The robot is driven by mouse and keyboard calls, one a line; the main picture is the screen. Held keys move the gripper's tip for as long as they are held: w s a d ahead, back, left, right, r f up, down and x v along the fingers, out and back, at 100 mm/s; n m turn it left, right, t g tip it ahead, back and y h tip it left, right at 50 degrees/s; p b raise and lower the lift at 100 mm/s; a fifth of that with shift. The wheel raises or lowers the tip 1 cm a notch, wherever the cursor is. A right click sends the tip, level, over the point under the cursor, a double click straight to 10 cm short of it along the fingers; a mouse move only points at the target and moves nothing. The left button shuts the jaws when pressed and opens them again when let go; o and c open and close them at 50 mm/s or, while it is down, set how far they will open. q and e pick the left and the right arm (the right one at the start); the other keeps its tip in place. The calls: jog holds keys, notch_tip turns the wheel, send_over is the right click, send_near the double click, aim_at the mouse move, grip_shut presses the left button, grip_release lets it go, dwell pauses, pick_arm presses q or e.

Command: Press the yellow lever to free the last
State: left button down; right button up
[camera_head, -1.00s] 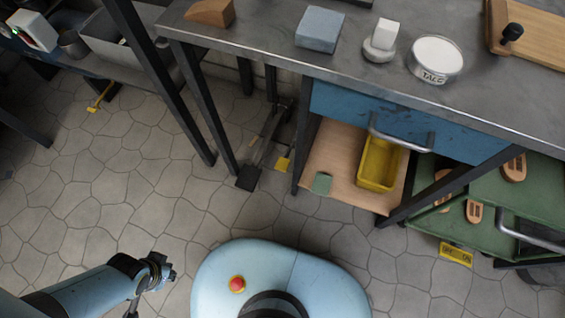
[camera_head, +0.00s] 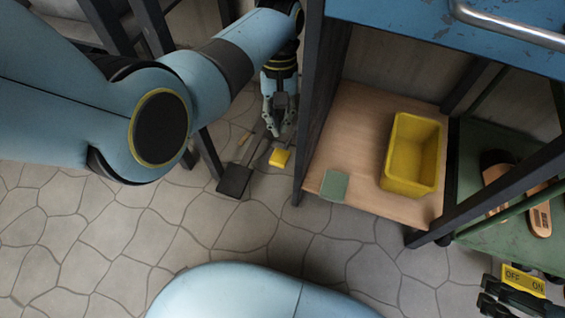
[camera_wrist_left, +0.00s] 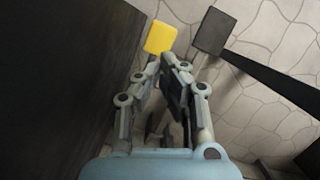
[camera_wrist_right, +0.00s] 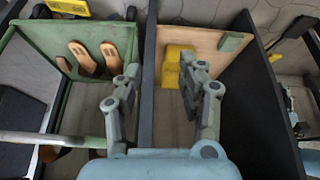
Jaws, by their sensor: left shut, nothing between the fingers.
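The yellow lever (camera_head: 279,157) is a small yellow pedal low beside the workbench leg, next to a dark pedal (camera_head: 234,180). My left gripper (camera_head: 279,131) is shut and empty, low down just behind the yellow lever in the head view. In the left wrist view the lever (camera_wrist_left: 160,37) lies just beyond the fingertips (camera_wrist_left: 166,62), with the dark pedal (camera_wrist_left: 213,32) to its right. I cannot tell whether the fingers touch the lever. My right gripper (camera_wrist_right: 158,68) is open and empty, above the shelf and green tray. I cannot tell which last is clamped.
A yellow bin (camera_head: 409,187) and a green block (camera_head: 334,186) are on the wooden shelf (camera_head: 365,110). Sandal-shaped wooden pieces (camera_head: 540,216) lie on the green tray (camera_head: 480,232). A yellow OFF/ON label (camera_head: 524,280) is at lower right. Dark bench legs flank my left gripper.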

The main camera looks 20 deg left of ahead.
aim_at(280, 155)
pick_arm(q)
jog(key=shift+r, duration=0.1)
pick_arm(e)
jog(key=shift+r, duration=0.1)
pick_arm(q)
jog(key=b+x, duration=0.2)
jog(key=x, duration=0.1)
jog(key=shift+b+x, duration=0.75)
jog(key=shift+x, duration=0.15)
jog(key=shift+s+d+f+b, duration=0.1)
jog(key=shift+s+f+b, duration=0.05)
jog(key=shift+f+b, duration=0.45)
jog(key=shift+s+f, duration=0.1)
jog(key=shift+f, duration=0.3)
jog(key=shift+f+b, duration=0.1)
jog(key=shift+b, duration=0.3)
pick_arm(e)
jog(key=f+t, duration=0.3)
jog(key=t, duration=0.1)
jog(key=f+t, duration=0.2)
jog(key=t, duration=0.1)
jog(key=shift+s+a+f+y, duration=0.25)
jog(key=shift+a+f+y, duration=0.05)
jog(key=shift+a, duration=0.05)
